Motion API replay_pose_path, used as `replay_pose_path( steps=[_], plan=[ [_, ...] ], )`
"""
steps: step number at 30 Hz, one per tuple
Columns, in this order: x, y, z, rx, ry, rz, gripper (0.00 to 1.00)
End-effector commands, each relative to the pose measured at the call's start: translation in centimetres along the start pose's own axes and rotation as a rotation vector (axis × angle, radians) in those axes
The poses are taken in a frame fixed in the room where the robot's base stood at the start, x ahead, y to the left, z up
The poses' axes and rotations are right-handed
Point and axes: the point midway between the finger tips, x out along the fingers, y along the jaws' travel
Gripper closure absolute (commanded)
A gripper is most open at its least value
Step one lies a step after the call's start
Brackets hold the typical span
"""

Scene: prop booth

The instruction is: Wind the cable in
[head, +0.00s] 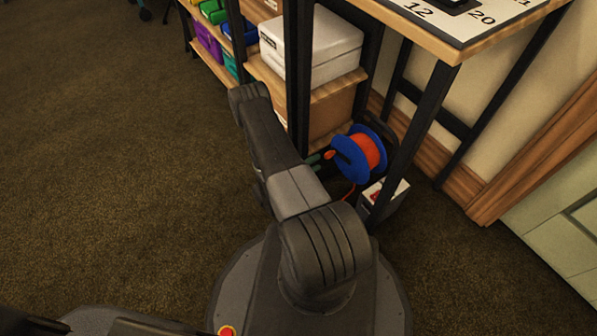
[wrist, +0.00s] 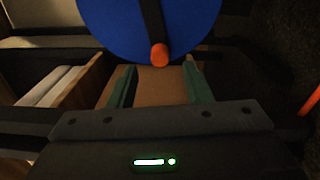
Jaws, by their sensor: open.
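The cable reel (head: 350,158) stands on the floor under the table, with a blue disc and orange cable (head: 370,152) wound on it. Its blue disc (wrist: 110,25) fills the top of the wrist view. A black crank arm (wrist: 153,22) runs down the disc to an orange knob (wrist: 159,55), which also shows in the head view (head: 329,154). My gripper (wrist: 159,66) is open, its green fingers apart on either side of the knob's line; I cannot tell whether they reach around it. In the head view the green fingertips (head: 314,160) are beside the knob.
A loose orange cable end (head: 349,192) trails down from the reel by a grey box (head: 383,197). The table's black leg (head: 415,135) stands right of the reel. A shelf with a white box (head: 312,55) and a cardboard box (head: 330,112) is behind. Carpet at left is clear.

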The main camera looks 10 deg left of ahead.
Motion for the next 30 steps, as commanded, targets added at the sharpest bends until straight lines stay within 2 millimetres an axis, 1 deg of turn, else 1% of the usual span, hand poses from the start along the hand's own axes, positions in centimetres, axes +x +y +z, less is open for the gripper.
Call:
replay_pose_path(
  steps=[1, 9, 15, 21, 30],
  plan=[
    [-0.9, 0.2, -0.1, -0.001, 0.006, 0.001, 0.55],
    [-4.7, 0.1, 0.0, 0.0, 0.005, 0.001, 0.55],
    [-6.5, 0.1, -0.1, 0.001, 0.003, 0.002, 0.55],
    [-7.1, 0.0, 0.0, 0.001, 0.001, 0.001, 0.55],
    [-7.1, -0.1, 0.1, 0.0, -0.002, -0.001, 0.55]
  ],
)
